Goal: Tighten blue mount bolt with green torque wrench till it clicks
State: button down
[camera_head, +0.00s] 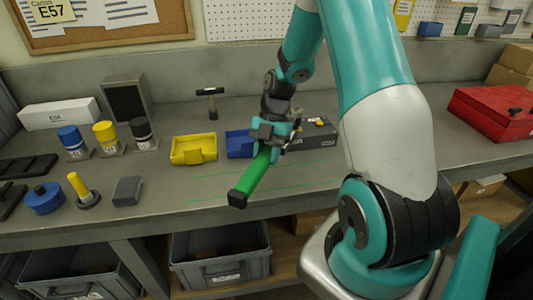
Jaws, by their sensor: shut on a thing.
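My gripper (266,148) is shut on the green torque wrench (257,177) over the front middle of the bench. The green handle slants down and left from the jaws, with a black end cap near the bench's front edge. The wrench's head is hidden by my gripper and arm. A blue round piece with a small knob (43,199) sits at the bench's left front, well apart from my gripper. A blue-topped cylinder (70,137) stands behind it. I cannot tell which of these, if either, is the blue mount bolt.
Yellow (105,134) and black (142,130) cylinders, a yellow post (80,187) and a grey block (127,191) stand at left. Yellow (194,149) and blue (239,144) bins and a dark grey box (315,133) lie near my gripper. A red case (492,112) is at right.

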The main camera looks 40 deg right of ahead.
jog(key=shift+f+b, duration=0.6)
jog(key=shift+b, duration=0.1)
dwell(1.3)
jog(key=shift+w, duration=0.15)
jog(key=shift+w+a+m+t+p, duration=0.2)
jog(key=shift+w+m, duration=0.15)
jog(key=shift+w, duration=0.45)
jog(key=shift+w+a+m+t+p, duration=0.15)
jog(key=shift+w+a+m, duration=0.2)
jog(key=shift+w, duration=0.4)
jog(key=shift+w+a+m+t+p, duration=0.15)
jog(key=shift+w+m, duration=0.25)
jog(key=shift+w, duration=0.4)
jog(key=shift+w+a+f+m+t, duration=0.1)
jog(key=shift+w+m+t, duration=0.15)
jog(key=shift+w+m, duration=0.7)
jog(key=shift+w+a+m+t, duration=0.1)
jog(key=shift+w+m+t, duration=0.15)
jog(key=shift+w, duration=1.25)
jog(key=shift+w+d+f+m+t, duration=0.15)
jog(key=shift+w+m, duration=0.2)
jog(key=shift+w, duration=0.5)
jog(key=shift+w+d+r+m+t, duration=0.15)
jog(key=shift+w+m, duration=0.25)
jog(key=shift+w, duration=0.4)
jog(key=shift+w+d+f+m+t, duration=0.1)
jog(key=shift+w+m+t, duration=0.2)
jog(key=shift+w, duration=0.55)
